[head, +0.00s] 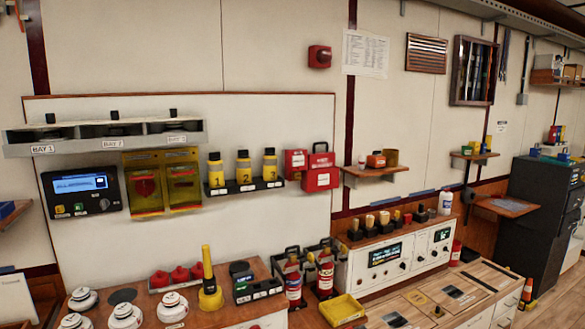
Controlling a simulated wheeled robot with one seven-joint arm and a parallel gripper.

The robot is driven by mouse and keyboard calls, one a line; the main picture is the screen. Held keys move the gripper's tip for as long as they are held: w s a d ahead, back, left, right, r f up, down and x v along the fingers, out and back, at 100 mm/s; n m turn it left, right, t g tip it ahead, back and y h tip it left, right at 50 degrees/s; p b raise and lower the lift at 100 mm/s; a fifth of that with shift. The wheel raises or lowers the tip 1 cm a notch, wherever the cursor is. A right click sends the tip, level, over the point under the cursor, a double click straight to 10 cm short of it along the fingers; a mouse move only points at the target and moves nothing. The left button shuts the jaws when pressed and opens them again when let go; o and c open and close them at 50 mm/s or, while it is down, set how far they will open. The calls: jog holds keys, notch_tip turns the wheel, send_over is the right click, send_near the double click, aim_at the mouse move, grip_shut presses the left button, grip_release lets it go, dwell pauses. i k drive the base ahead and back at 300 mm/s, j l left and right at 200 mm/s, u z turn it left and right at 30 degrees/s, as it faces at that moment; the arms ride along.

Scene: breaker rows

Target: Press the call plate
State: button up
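I cannot tell for certain which thing is the call plate; no readable label names it. A red box with a dark round front (319,56) is fixed high on the wall near the middle of the head view. A dark control panel (81,192) with a lit blue screen, small coloured buttons and a knob is on the white board at the left. Two yellow see-through covers (162,183) stand right of that panel, with something red behind the left one. My gripper is not in view.
A counter with white domed parts (124,316), a yellow torch-like thing (209,285) and red extinguishers (325,272) stands below the board. A shelf of bays (104,137) juts out above. A white console (390,258) and dark cabinet (540,220) stand to the right.

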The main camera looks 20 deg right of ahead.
aim_at(297, 160)
jog(key=i+l+u, duration=0.3)
jog(key=i+l, duration=0.35)
jog(key=i, duration=0.15)
jog(key=i+l+u, duration=0.3)
jog(key=i+l, duration=0.45)
jog(key=l, duration=0.05)
